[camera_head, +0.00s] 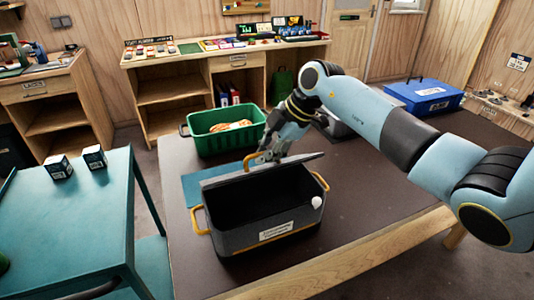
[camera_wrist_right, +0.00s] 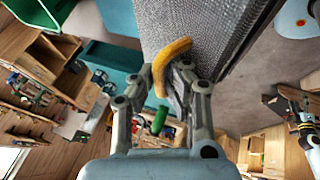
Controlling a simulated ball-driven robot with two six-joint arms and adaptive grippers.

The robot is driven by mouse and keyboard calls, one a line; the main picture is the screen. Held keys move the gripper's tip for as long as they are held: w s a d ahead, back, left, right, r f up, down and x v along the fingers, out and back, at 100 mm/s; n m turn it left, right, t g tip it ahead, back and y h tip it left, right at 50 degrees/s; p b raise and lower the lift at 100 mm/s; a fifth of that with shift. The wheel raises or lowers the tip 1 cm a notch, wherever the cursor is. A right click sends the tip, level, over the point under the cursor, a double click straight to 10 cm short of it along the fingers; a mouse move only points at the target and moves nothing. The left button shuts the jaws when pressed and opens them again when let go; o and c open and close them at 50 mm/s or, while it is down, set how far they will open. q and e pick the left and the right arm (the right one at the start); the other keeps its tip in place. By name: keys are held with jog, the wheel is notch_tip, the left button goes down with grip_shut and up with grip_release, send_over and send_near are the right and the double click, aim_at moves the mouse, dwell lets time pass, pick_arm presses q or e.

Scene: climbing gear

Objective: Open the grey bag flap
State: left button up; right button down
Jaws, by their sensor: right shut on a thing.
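The grey bag (camera_head: 244,241) stands on the dark table, with yellow side handles and a white label on its front. Its grey flap (camera_head: 240,178) is raised at the back edge, and the dark inside of the bag shows. My right gripper (camera_head: 267,157) is at the flap's top edge, shut on the yellow flap handle (camera_head: 249,160). In the right wrist view the yellow handle (camera_wrist_right: 172,62) is between the fingertips (camera_wrist_right: 175,84), against the grey woven flap (camera_wrist_right: 205,30). My left gripper is not in view.
A green crate (camera_head: 197,145) stands behind the bag on the dark table (camera_head: 355,200). A blue box (camera_head: 424,96) is at the far right. A teal table (camera_head: 75,225) with two small dark boxes is at left. The table right of the bag is clear.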

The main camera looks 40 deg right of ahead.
jog(key=shift+w, duration=0.1)
jog(key=shift+w+d+r, duration=0.15)
jog(key=shift+w+r, duration=0.2)
jog(key=shift+w, duration=0.2)
jog(key=shift+w+d+r, duration=0.1)
jog(key=shift+w+r, duration=0.2)
jog(key=shift+w, duration=0.35)
